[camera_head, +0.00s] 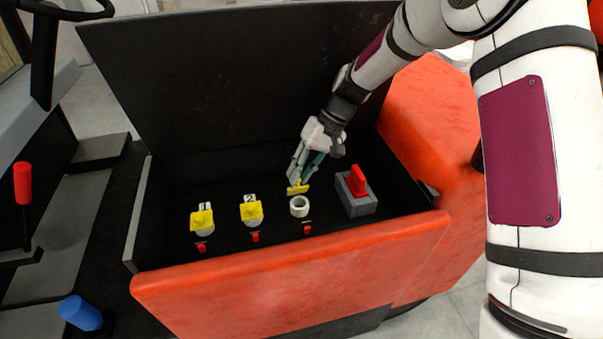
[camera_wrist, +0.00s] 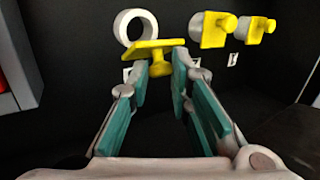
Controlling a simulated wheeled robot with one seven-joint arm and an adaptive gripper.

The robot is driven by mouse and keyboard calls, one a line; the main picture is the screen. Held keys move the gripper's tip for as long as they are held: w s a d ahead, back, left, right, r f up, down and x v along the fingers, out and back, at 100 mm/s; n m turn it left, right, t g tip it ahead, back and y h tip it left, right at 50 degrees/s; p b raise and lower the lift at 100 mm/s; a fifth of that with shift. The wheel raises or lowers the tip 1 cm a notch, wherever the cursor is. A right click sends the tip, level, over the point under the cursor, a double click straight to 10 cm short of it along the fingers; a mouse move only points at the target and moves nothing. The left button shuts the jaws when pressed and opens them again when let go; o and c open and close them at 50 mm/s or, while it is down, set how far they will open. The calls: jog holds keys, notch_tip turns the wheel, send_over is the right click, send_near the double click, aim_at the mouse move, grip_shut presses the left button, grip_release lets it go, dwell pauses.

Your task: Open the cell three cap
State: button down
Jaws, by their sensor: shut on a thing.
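The cell three filler neck is a white ring (camera_head: 299,206) with its mouth uncovered. It also shows in the wrist view (camera_wrist: 121,24). Its yellow cap (camera_head: 298,189) is tilted up at the far side of the ring, and I cannot tell whether it is still attached there. My gripper (camera_head: 300,179) is shut on the cap's knob, seen between the fingertips in the wrist view (camera_wrist: 159,68). Yellow caps sit closed on cell one (camera_head: 202,220) and cell two (camera_head: 251,211), left of the ring.
A red switch on a grey block (camera_head: 355,193) stands close to the right of the ring. Small red clips (camera_head: 307,229) sit in front of the cells. The black lid (camera_head: 215,80) stands open behind, and the orange front wall (camera_head: 280,270) borders the compartment.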

jog(key=c, duration=1.5)
grip_release()
jog(key=shift+a, duration=0.1)
jog(key=shift+o, duration=0.2)
